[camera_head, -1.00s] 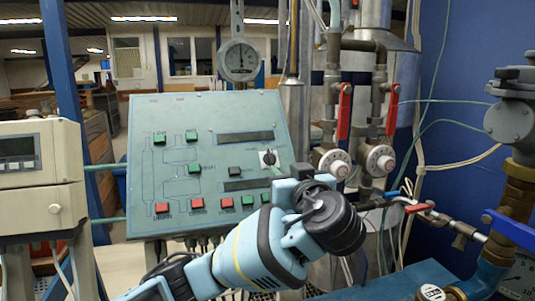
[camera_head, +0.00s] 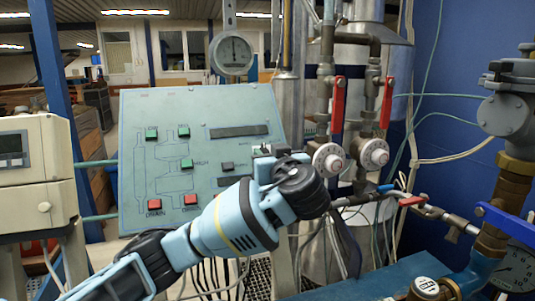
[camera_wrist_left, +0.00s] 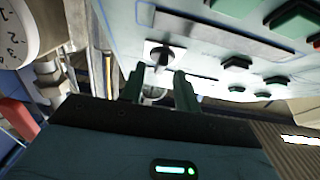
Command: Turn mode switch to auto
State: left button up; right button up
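The mode switch is a black knob (camera_wrist_left: 162,55) on a small white plate on the control panel (camera_head: 145,105). In the head view the switch is mostly hidden behind my left wrist and gripper. In the left wrist view my left gripper (camera_wrist_left: 159,78) has its two dark green fingers apart, with an empty gap between them. The fingers point at the panel, and the knob lies just beyond the gap. I cannot tell whether either finger touches the knob. My right gripper is not in view.
Green buttons (camera_head: 152,134) and red buttons (camera_head: 154,204) sit on the panel near the switch. White dials (camera_head: 328,161) and red-handled valves (camera_head: 338,103) on pipes stand right of the panel. A beige instrument (camera_head: 38,172) is at the left.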

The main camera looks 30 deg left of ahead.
pick_arm(q)
jog(key=shift+w+a, duration=0.2)
jog(key=shift+a, duration=0.05)
grip_shut()
jog(key=shift+f+m+t+h, duration=0.15)
jog(key=shift+m+t+h, duration=0.15)
jog(key=shift+m, duration=0.5)
jog(key=shift+s+a+m+t+h, duration=0.1)
jog(key=shift+m+t+h, duration=0.45)
jog(key=shift+m, duration=0.45)
jog(key=shift+s+a+m+t+h, duration=0.1)
jog(key=shift+m+t+h, duration=0.25)
jog(key=shift+m+h, duration=0.55)
jog(key=shift+s+a+r+m+t+h, duration=0.15)
jog(key=shift+m+t+h, duration=0.2)
jog(key=shift+m+h, duration=1.1)
jog(key=shift+w+a+r+m+t+h, duration=0.1)
jog(key=shift+m+t+h, duration=0.5)
jog(key=shift+m, duration=1.35)
jog(key=shift+g, duration=0.35)
